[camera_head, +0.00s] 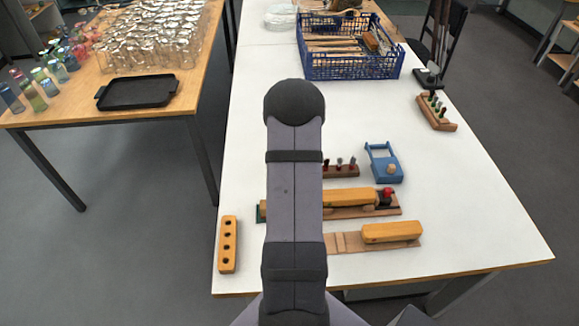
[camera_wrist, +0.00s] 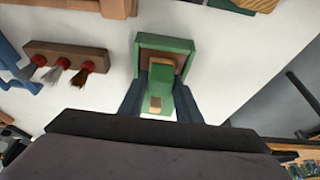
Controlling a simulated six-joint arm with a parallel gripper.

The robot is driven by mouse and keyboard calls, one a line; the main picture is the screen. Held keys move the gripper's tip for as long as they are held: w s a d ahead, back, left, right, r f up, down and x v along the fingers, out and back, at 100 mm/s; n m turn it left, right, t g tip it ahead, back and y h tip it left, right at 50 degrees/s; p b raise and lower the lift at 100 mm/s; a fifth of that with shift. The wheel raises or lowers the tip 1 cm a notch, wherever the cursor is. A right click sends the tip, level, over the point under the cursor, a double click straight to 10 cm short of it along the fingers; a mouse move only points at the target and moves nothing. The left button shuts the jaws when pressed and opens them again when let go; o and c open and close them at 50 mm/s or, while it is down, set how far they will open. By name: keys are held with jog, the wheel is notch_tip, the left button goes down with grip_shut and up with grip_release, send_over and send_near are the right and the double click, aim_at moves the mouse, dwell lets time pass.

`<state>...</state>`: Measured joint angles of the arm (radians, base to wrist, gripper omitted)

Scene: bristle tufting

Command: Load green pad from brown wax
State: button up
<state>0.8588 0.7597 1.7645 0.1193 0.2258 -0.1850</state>
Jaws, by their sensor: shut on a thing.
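In the wrist view, my gripper (camera_wrist: 161,84) is shut on a green pad (camera_wrist: 161,103) with a small tan block on it. Just ahead of the fingertips is a green square tray (camera_wrist: 165,42) with brown wax (camera_wrist: 158,57) inside. The pad's front end overlaps the tray in this view; I cannot tell whether it touches the wax. In the head view, my arm hides the gripper and most of the area below it. A dark green edge (camera_head: 261,211) shows left of the arm.
A brown rack (camera_wrist: 60,60) with three red-ended tufts stands left of the tray. The head view shows a blue stand (camera_head: 384,163), yellow-handled wooden boards (camera_head: 372,236), a yellow block with holes (camera_head: 228,244) and a blue crate (camera_head: 350,64). The table's middle right is clear.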

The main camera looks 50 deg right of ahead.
jog(key=shift+r+p, duration=2.5)
jog(key=shift+r, duration=0.95)
jog(key=w+a+r+n+t+y, duration=0.1)
jog(key=w+a+r+n, duration=0.3)
jog(key=w+a, duration=0.65)
jog(key=w+a+r+n+y, duration=0.15)
jog(key=w+a+r, duration=0.55)
jog(key=a, duration=0.7)
jog(key=s+a+r+n+y, duration=0.1)
jog(key=s+a+n, duration=0.1)
jog(key=a, duration=0.5)
jog(key=s+a+r+n, duration=0.2)
jog(key=a, duration=0.6)
jog(key=s+f, duration=0.5)
jog(key=s, duration=0.3)
jog(key=shift+s+f, duration=0.15)
jog(key=shift+a+m, duration=0.1)
jog(key=shift+m, duration=0.15)
